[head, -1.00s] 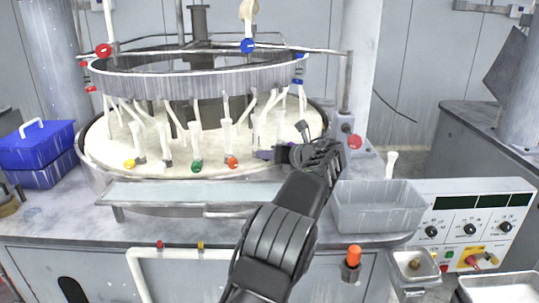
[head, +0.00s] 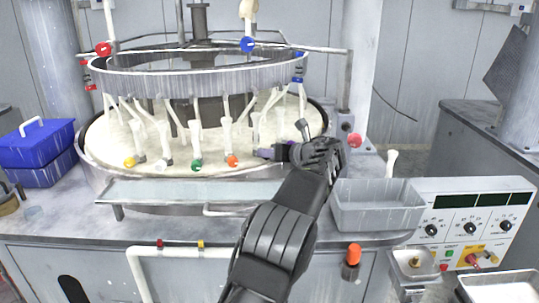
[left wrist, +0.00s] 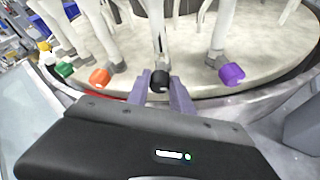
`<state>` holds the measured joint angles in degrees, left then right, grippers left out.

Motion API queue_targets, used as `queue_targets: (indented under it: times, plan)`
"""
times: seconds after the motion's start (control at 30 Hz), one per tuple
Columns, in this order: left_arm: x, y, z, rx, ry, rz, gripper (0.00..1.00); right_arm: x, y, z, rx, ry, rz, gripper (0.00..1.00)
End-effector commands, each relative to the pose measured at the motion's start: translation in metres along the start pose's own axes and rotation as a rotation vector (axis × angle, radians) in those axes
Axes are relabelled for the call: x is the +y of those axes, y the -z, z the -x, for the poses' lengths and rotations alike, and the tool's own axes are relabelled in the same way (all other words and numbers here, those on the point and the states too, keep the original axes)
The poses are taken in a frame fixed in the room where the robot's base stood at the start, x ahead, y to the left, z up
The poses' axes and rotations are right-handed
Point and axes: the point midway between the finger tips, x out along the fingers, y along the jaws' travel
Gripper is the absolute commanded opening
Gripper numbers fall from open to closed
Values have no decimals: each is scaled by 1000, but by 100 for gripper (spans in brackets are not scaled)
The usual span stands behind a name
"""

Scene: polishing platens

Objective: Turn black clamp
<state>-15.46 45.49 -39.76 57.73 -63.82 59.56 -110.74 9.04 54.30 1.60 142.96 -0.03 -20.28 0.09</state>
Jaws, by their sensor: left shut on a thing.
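The black clamp (left wrist: 160,81) sits at the foot of a white post near the platen's front rim. My left gripper (left wrist: 161,92) is shut on it, with one purplish finger on each side. In the head view my left gripper (head: 270,152) reaches in from the right over the rim and points left; the black clamp cannot be told apart there. The orange clamp (left wrist: 99,76) and green clamp (left wrist: 64,70) are left of it, and the purple clamp (left wrist: 231,73) is to the right. My right gripper is not in view.
The round cream platen (head: 110,135) carries several white posts under a metal ring (head: 200,83). A grey bin (head: 378,212) and a control panel (head: 475,215) stand to the right. A blue box (head: 38,143) stands at the left. A tray ledge (head: 185,192) runs along the front.

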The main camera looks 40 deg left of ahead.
Motion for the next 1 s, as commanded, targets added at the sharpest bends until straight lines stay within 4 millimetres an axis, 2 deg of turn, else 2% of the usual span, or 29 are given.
queue_targets:
  times: [0.37, 1.0]
  plan:
    - [1, 2, 0, 0, 59, 141, 0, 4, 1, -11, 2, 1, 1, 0]
    - [5, 3, -1, -1, 219, 527, 0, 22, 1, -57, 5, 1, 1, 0]
